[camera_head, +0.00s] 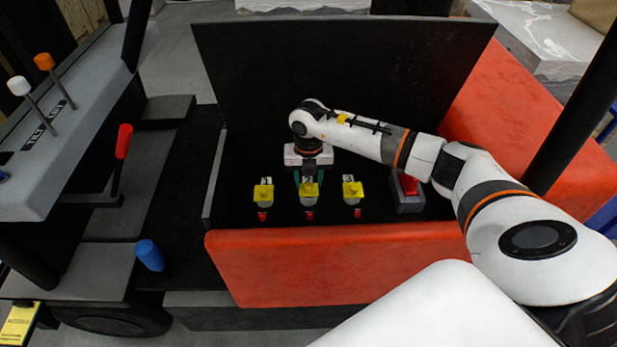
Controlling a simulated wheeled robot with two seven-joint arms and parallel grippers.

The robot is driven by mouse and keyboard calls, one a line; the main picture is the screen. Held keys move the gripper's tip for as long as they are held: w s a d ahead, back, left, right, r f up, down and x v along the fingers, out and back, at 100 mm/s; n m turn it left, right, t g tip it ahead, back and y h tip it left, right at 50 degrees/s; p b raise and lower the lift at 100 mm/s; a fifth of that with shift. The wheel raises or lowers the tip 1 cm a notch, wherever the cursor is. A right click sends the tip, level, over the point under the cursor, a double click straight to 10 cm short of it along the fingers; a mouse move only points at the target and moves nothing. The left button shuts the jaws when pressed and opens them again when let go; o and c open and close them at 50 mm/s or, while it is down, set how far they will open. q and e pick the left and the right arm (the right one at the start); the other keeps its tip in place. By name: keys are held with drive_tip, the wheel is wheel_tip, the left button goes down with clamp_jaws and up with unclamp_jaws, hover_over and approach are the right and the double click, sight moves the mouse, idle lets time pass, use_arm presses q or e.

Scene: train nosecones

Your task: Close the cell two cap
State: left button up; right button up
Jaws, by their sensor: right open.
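Three small grey cells with yellow caps stand in a row inside the open black compartment. The middle cell's yellow cap (309,190), with a label that looks like a 2 behind it, is the cell two cap. The left yellow cap (263,192) and right yellow cap (353,189) flank it. My right gripper (311,181) points down right at the middle cap, open, with its fingers to either side of it. I cannot tell whether they touch the cap, or exactly how the cap sits. My left gripper is out of view.
The raised black lid (345,75) stands behind my right arm, and the orange front wall (330,262) borders the compartment. A red switch on a grey box (408,200) is right of the cells. Levers and a blue knob (149,255) are at left.

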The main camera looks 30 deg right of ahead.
drive_tip(key=shift+f, duration=0.3)
clamp_jaws()
drive_tip(key=shift+s+a+f+t+h+b, duration=0.2)
drive_tip(key=shift+s+f+t+h+b, duration=0.3)
drive_tip(key=shift+t+b, duration=0.25)
drive_tip(key=shift+f+t, duration=0.1)
drive_tip(key=shift+t, duration=0.15)
drive_tip(key=shift+a+t+h, duration=0.15)
drive_tip(key=shift+t+h, duration=0.15)
unclamp_jaws()
